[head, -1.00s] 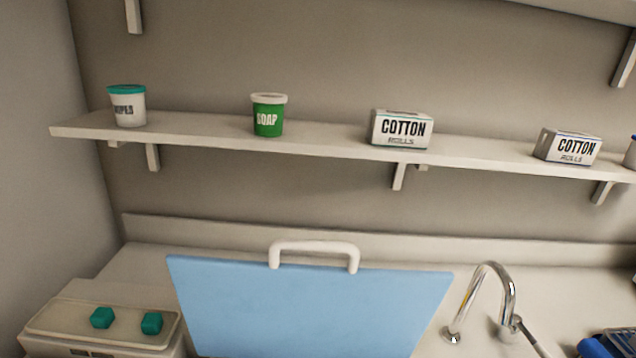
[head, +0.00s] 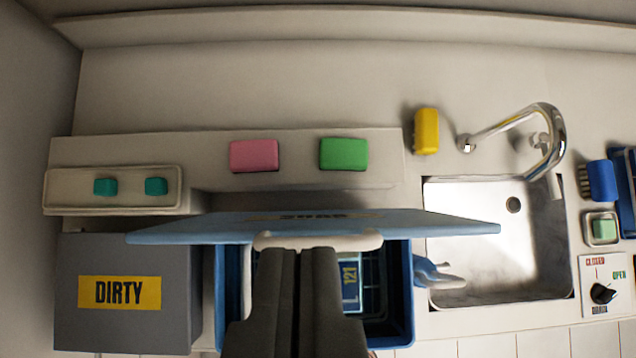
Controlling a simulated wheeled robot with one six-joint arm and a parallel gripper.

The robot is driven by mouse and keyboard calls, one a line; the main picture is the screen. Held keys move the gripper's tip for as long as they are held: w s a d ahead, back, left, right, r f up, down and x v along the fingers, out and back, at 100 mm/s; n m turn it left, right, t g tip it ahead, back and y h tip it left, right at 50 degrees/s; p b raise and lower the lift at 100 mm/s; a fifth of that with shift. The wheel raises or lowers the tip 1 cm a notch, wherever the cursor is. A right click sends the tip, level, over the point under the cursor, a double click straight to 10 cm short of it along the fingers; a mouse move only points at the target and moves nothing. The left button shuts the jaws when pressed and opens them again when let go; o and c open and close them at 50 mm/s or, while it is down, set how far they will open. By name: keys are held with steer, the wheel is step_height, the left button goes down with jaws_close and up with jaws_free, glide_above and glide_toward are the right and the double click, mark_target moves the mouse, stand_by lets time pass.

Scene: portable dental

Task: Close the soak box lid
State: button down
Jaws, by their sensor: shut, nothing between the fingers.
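The soak box (head: 401,330) is a dark blue open container at the lower middle. Its light blue lid (head: 440,224) stands up, seen nearly edge-on from above, with a partly visible label. The lid's white handle (head: 368,241) shows at the lid's near side. My gripper (head: 304,252) is shut and empty, with its dark fingers over the box and their tips at the handle. I cannot tell whether they touch it. The fingers hide the middle of the handle and part of the box. A label reading 121 (head: 350,281) and a basket show inside.
A grey bin marked DIRTY (head: 120,335) stands left of the box. A steel sink (head: 480,275) with a tap (head: 556,140) is at the right. A pink block (head: 254,155), a green block (head: 343,153) and a yellow block (head: 427,130) sit behind the lid.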

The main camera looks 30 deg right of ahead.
glide_above(306, 233)
steer(key=w+d, duration=0.1)
steer(key=w, duration=0.2)
step_height(306, 233, down, 8)
steer(key=shift+s+a+f, duration=0.15)
steer(key=shift+s+f, duration=0.05)
steer(key=shift+s, duration=0.3)
steer(key=shift+s+a+f, duration=0.2)
steer(key=shift+s, duration=0.3)
steer(key=shift+s+a+f, duration=0.15)
steer(key=shift+s+f, duration=0.05)
steer(key=shift+s, duration=0.3)
steer(key=shift+s, duration=0.1)
